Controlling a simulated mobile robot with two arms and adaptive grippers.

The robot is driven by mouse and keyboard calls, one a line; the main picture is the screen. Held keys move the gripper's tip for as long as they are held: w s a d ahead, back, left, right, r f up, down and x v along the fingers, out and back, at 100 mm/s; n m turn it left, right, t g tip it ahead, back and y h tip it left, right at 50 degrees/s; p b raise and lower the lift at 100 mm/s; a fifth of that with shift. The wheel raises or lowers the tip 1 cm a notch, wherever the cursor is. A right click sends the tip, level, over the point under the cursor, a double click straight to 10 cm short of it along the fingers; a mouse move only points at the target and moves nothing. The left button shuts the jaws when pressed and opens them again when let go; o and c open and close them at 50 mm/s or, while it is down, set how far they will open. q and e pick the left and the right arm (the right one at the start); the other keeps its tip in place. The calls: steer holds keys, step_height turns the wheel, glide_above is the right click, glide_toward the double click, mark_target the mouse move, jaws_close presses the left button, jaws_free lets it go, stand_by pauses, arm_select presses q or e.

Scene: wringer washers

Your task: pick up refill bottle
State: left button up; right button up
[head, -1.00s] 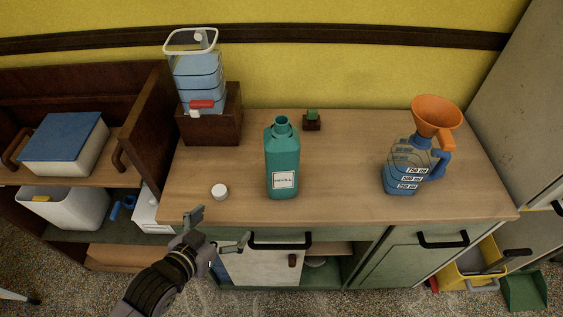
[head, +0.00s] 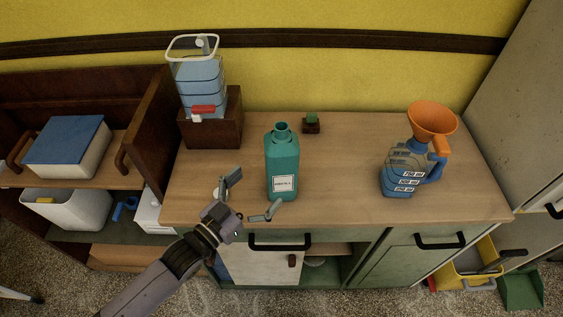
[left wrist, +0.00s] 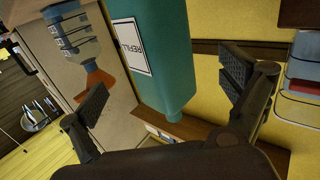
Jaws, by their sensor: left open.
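The refill bottle (head: 282,158) is teal with a white label and an open neck. It stands upright on the wooden counter, left of its middle. My left gripper (head: 252,196) is open and empty, just in front and to the left of the bottle near the counter's front edge. In the left wrist view the bottle (left wrist: 163,45) appears between the two spread fingers (left wrist: 168,86), with no visible contact, its label partly readable as "REFILL". My right gripper is not in view.
A blue jug (head: 404,170) with an orange funnel (head: 432,118) stands on the right. A water container (head: 199,82) sits on a brown box (head: 213,128) at the back left. A small green-topped block (head: 311,124) is behind the bottle. A white cap is mostly hidden by my gripper.

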mark_target(269, 175)
arm_select(q)
steer(key=x, duration=0.3)
steer(key=shift+w+d+p, duration=0.2)
steer(key=shift+p, duration=0.1)
steer(key=shift+w+d+r, duration=0.1)
steer(key=shift+w+d, duration=0.25)
steer(key=shift+w, duration=0.05)
steer(key=p+x, duration=0.2)
steer(key=x, duration=0.1)
steer(key=shift+d, duration=0.2)
steer(key=shift+w+d+f, duration=0.2)
steer(key=shift+w+d, duration=0.1)
steer(key=shift+w, duration=0.1)
steer(key=shift+c, duration=0.6)
steer(key=shift+c, duration=0.6)
steer(key=c, duration=1.7)
steer(key=shift+r, duration=0.2)
steer(key=shift+c, duration=0.6)
